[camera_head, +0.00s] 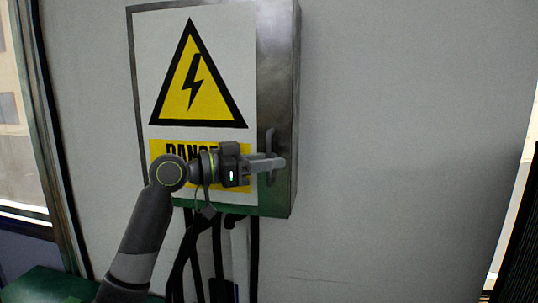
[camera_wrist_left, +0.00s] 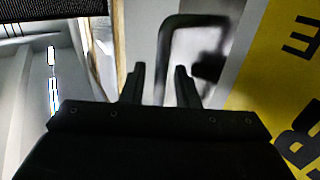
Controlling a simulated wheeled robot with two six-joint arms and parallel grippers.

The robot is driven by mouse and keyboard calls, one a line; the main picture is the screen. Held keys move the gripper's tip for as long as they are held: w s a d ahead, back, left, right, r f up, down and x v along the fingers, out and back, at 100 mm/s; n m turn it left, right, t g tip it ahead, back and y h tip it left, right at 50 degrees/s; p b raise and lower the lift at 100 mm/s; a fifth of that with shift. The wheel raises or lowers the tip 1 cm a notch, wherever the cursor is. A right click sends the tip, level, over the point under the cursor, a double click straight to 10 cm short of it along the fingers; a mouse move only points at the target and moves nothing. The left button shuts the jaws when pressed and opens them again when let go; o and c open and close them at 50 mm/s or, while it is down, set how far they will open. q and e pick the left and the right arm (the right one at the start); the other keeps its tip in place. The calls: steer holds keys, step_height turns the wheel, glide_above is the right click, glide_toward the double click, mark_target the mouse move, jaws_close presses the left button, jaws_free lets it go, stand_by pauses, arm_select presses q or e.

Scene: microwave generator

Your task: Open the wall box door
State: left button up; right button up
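The wall box (camera_head: 277,80) hangs on the grey wall. Its front door (camera_head: 230,60) carries a yellow warning triangle and a yellow danger label, and looks closed. A metal handle (camera_head: 270,141) stands upright near the door's right edge. My left gripper (camera_head: 270,163) is at the lower part of the handle, its fingers pointing right. In the left wrist view, the fingers (camera_wrist_left: 158,85) are open with a gap, and one bar of the bent handle (camera_wrist_left: 164,50) runs down between them. I cannot tell whether either finger touches it. My right gripper is not in view.
Dark cables (camera_head: 217,255) hang below the box, behind my left arm. A window (camera_head: 20,120) with a dark frame is at the left. The wall right of the box (camera_head: 400,150) is bare. A dark object (camera_head: 520,250) stands at the lower right edge.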

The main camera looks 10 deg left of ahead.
arm_select(q)
steer(key=shift+w+d, duration=0.1)
steer(key=shift+d, duration=0.05)
jaws_close()
stand_by(0.4)
